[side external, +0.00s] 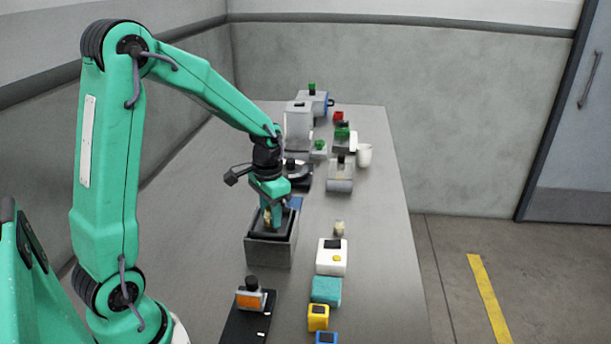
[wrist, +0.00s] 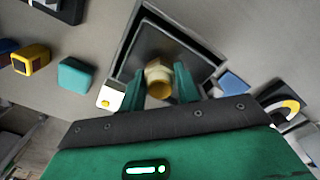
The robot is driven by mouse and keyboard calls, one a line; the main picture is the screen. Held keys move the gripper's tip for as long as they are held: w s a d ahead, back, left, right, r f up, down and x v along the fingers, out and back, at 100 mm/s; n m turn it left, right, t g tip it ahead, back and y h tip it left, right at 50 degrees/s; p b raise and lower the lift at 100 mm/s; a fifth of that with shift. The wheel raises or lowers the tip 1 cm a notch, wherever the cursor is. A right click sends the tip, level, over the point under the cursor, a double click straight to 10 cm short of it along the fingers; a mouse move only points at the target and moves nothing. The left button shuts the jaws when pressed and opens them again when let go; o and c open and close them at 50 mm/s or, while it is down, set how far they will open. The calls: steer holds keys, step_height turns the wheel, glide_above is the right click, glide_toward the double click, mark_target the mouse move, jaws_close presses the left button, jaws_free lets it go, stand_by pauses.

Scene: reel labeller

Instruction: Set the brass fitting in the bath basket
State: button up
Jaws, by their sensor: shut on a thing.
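The brass fitting (wrist: 158,82) is a small tan and gold piece between the two green fingers of my gripper (wrist: 160,88) in the wrist view. In the side view my gripper (side external: 272,212) points down over the grey metal bath (side external: 270,252), and the fitting shows as a small gold spot at the fingertips. The dark basket (wrist: 144,42) sits in the bath's opening. The fitting is over or inside the basket; I cannot tell whether it touches the floor. My gripper is shut on the fitting.
A white box with a yellow button (side external: 332,258), a teal block (side external: 326,291) and a yellow block (side external: 318,317) stand right of the bath. A small beige piece (side external: 339,228) lies nearby. Machines stand at the back. The table's left side is bare.

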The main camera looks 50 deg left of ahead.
steer(key=shift+f, duration=0.4)
steer(key=shift+f, duration=0.15)
steer(key=o, duration=1)
step_height(320, 180, up, 12)
steer(key=shift+r, duration=0.2)
stand_by(0.5)
